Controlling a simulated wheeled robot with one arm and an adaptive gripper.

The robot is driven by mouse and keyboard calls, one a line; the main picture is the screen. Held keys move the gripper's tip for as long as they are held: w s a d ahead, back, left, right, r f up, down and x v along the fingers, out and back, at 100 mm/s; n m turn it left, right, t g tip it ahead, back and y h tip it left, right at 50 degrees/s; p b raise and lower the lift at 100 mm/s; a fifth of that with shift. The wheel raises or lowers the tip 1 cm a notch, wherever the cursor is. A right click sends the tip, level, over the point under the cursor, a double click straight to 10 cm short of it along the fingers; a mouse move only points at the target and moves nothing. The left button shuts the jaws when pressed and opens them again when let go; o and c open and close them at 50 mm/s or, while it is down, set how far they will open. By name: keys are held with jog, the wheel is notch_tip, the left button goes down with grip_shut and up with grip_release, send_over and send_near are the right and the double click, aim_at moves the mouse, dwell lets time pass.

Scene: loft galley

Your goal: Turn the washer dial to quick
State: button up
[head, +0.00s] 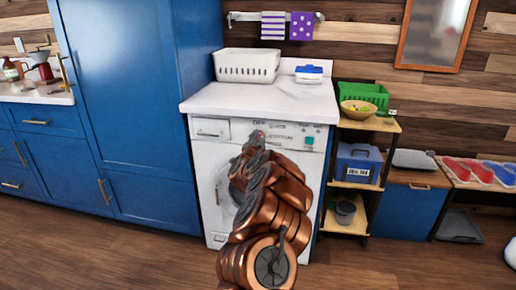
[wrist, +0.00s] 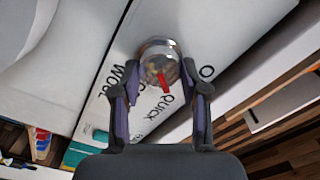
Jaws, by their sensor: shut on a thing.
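The white washer (head: 205,160) stands under the counter in the head view. Its panel reads OFF, QUICK, COTTON and WOOL. In the wrist view, the round, shiny dial (wrist: 158,58) sits on the panel with a red pointer (wrist: 163,82) on its face. The pointer is directed down, toward the QUICK label (wrist: 160,107); WOOL is to the left. My gripper (wrist: 159,72) has a finger on each side of the dial and is shut on it. In the head view, my arm and gripper (head: 257,142) cover most of the dial.
A shelf (head: 352,185) with a green crate (head: 362,95), bowl (head: 357,108) and blue bin (head: 359,163) stands close right of the washer. A tall blue cabinet (head: 130,100) is left. Floor in front is clear.

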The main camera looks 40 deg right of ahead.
jog(key=shift+m+b, duration=0.6)
jog(key=shift+b, duration=0.1)
jog(key=o, duration=1.1)
jog(key=shift+o, duration=0.2)
jog(key=shift+s, duration=0.1)
jog(key=v, duration=1.2)
